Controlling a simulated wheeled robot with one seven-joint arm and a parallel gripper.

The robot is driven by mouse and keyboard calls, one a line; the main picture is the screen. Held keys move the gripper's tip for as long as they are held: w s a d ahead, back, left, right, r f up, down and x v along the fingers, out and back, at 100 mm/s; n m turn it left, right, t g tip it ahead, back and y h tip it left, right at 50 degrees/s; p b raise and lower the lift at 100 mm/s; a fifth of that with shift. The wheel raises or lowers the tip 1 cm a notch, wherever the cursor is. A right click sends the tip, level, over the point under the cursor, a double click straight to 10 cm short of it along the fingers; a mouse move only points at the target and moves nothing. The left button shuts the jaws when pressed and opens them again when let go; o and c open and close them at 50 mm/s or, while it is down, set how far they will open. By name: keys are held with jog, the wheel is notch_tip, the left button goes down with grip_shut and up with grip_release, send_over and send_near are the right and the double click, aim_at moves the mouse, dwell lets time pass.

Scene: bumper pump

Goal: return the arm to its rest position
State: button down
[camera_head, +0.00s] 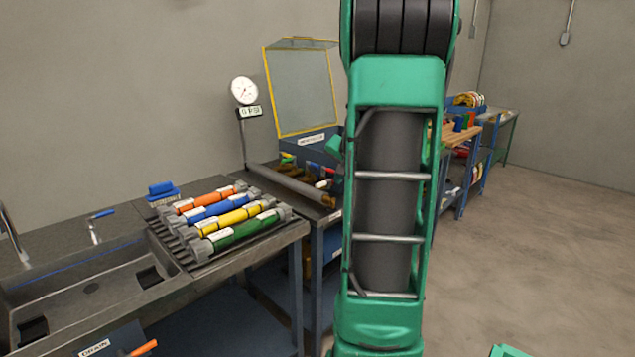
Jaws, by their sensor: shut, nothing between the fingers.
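My green arm (386,200) stands upright across the middle of the head view, with a dark cylinder inside its frame and a dark ribbed joint at the top. My gripper does not show in this view. A small green part (335,145) juts out on the left of the arm; I cannot tell what it belongs to. The arm hides part of the bench and the wall behind it.
Orange, blue, yellow and green cylinders (237,231) lie in a rack by the sink (85,285). A gauge (244,91) and a yellow-edged clear panel (303,88) stand behind. Another bench (460,132) is farther back. The floor (540,240) at right is clear.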

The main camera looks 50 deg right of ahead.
jog(key=shift+a+r, duration=0.1)
jog(key=s+a+f+n+g+y, duration=0.1)
jog(key=s+a+f+n+g, duration=0.1)
jog(key=s+a, duration=0.5)
jog(key=s+a+f+n+g+y, duration=0.2)
jog(key=s+a, duration=0.6)
jog(key=a, duration=0.8)
jog(key=s+a+f+n+g+y, duration=0.2)
jog(key=s+a+n, duration=0.3)
jog(key=a, duration=0.6)
jog(key=shift+s+a+f+n, duration=0.15)
jog(key=shift+s+f+n, duration=0.25)
jog(key=shift+s, duration=0.85)
